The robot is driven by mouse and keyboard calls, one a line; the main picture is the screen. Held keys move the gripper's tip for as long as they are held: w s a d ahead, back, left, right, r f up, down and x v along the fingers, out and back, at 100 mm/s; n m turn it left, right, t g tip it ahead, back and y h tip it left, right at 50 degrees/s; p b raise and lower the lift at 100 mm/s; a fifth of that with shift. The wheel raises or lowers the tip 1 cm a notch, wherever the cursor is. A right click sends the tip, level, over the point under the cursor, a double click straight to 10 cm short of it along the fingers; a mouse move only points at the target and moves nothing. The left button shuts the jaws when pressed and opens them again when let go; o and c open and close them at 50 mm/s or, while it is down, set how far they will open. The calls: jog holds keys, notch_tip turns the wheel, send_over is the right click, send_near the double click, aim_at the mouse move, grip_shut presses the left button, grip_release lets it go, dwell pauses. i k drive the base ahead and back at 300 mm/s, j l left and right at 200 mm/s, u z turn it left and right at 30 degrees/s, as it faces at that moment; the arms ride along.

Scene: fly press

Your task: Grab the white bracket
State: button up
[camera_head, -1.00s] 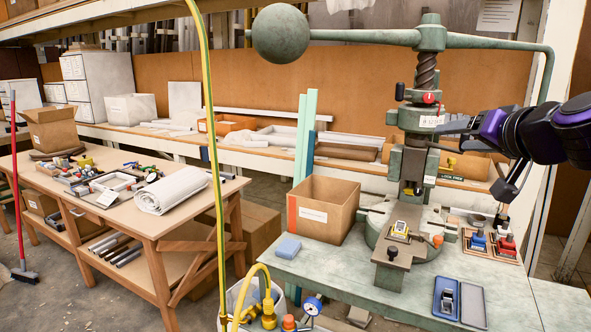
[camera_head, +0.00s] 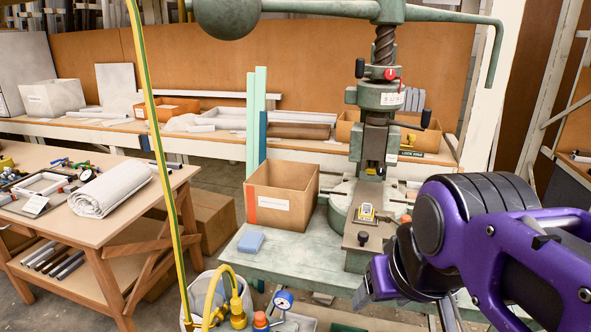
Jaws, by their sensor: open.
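I cannot make out a white bracket for sure. A small yellow and white piece (camera_head: 366,213) sits on the bed of the green fly press (camera_head: 376,150), below its ram. No object shows between the fingers. My arm hides the right part of the press table.
A cardboard box (camera_head: 282,198) and a blue block (camera_head: 251,242) stand on the table left of the press. A yellow-green pole (camera_head: 160,170) rises in front. A wooden workbench (camera_head: 120,232) with a rolled white cloth (camera_head: 110,188) is at left. The press arm's ball (camera_head: 226,14) hangs overhead.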

aim_at(367, 209)
jog(key=z, duration=0.35)
jog(key=i+l+u, duration=0.1)
jog(key=u, duration=0.4)
jog(key=l+u, duration=0.3)
jog(key=u, duration=0.15)
jog(key=k+u, duration=0.25)
jog(key=u, duration=0.2)
jog(key=k+u, duration=0.25)
jog(key=u, duration=0.2)
jog(key=i+l+z, duration=0.1)
jog(key=i+l, duration=0.35)
jog(key=l, duration=0.1)
